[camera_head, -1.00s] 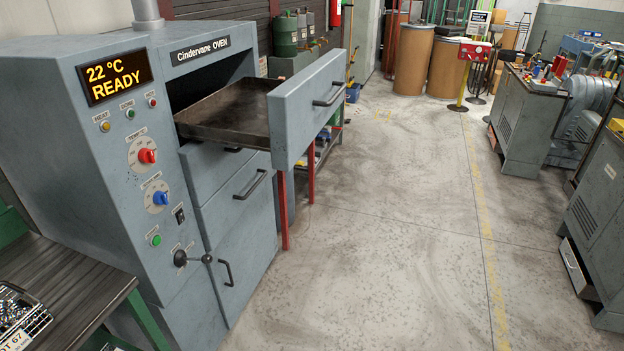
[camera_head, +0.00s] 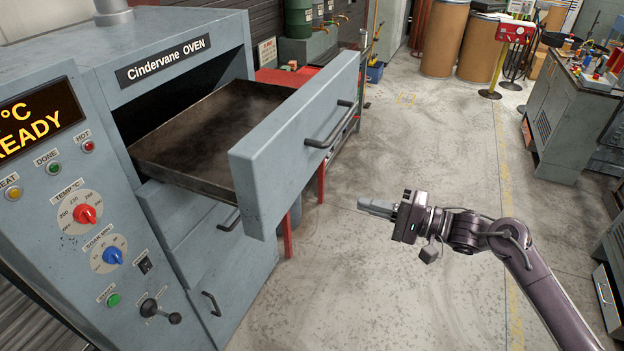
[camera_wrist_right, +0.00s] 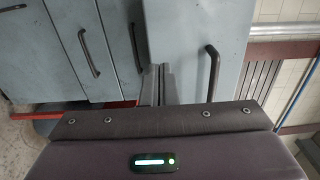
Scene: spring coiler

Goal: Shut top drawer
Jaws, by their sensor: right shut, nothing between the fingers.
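The top drawer (camera_head: 295,145) of the grey Cindervane oven (camera_head: 180,65) is pulled far out. Its tray (camera_head: 205,140) looks empty, and its front has a dark bar handle (camera_head: 332,128). My right gripper (camera_head: 368,207) is shut and empty, in front of the drawer and to the right of it, apart from it in the head view. In the right wrist view the shut fingers (camera_wrist_right: 158,85) point toward the drawer front (camera_wrist_right: 190,45), with its handle (camera_wrist_right: 212,72) to their right. My left gripper is not in view.
Lower drawers with handles (camera_head: 211,303) are closed below. Oven knobs and a dark lever (camera_head: 160,310) are at the left. A red-legged stand (camera_head: 321,183) is behind the drawer. The floor (camera_head: 400,150) around my right arm is clear; a workbench (camera_head: 570,120) stands at the right.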

